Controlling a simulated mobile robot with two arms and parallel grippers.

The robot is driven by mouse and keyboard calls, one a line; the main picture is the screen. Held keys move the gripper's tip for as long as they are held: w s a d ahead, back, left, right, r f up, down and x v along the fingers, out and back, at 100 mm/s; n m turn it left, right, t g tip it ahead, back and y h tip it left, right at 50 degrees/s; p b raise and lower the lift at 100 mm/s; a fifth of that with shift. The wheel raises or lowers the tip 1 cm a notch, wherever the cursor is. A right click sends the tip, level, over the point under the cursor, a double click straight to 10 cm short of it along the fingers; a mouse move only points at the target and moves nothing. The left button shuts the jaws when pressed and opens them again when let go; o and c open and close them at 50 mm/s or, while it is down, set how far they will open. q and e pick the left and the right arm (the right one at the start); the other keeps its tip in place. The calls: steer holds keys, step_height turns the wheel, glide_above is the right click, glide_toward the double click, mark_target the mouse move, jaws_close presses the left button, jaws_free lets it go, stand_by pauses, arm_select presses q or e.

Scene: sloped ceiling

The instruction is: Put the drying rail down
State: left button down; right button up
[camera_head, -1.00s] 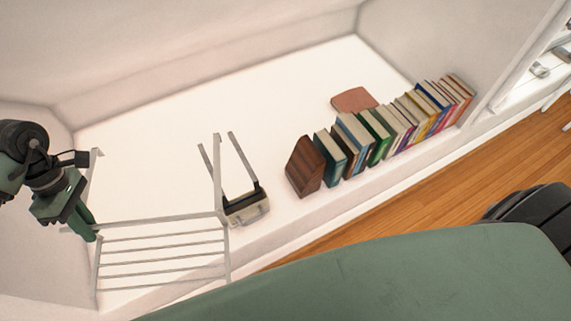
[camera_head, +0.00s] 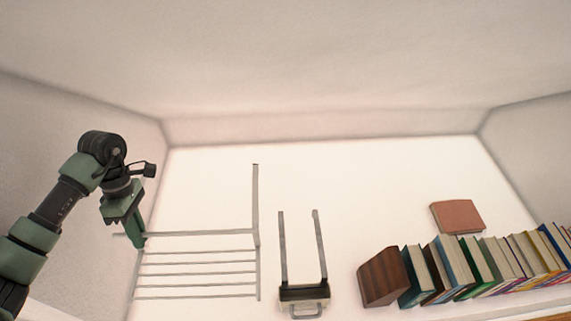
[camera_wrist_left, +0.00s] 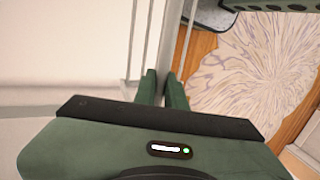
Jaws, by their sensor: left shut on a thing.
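The drying rail (camera_head: 195,262) is a pale grey frame with several thin parallel bars, at the lower left of the head view over the white surface. My left gripper (camera_head: 138,238) is shut on its left end, near the top bar. In the left wrist view the fingers (camera_wrist_left: 163,88) close around a pale upright bar of the rail (camera_wrist_left: 167,40). I cannot tell whether the rail's feet touch the surface. My right gripper is not in view.
The white surface (camera_head: 370,180) is clear at the back.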

mark_target(159, 257)
arm_select(q)
steer(key=shift+s, duration=0.15)
step_height(159, 257, down, 15)
steer(key=shift+d+r, duration=0.1)
steer(key=shift+f, duration=2.55)
steer(key=c, duration=1.5)
jaws_free()
steer(key=shift+b, duration=0.3)
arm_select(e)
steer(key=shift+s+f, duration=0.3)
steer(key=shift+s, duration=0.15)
arm_select(q)
steer(key=v, duration=1.2)
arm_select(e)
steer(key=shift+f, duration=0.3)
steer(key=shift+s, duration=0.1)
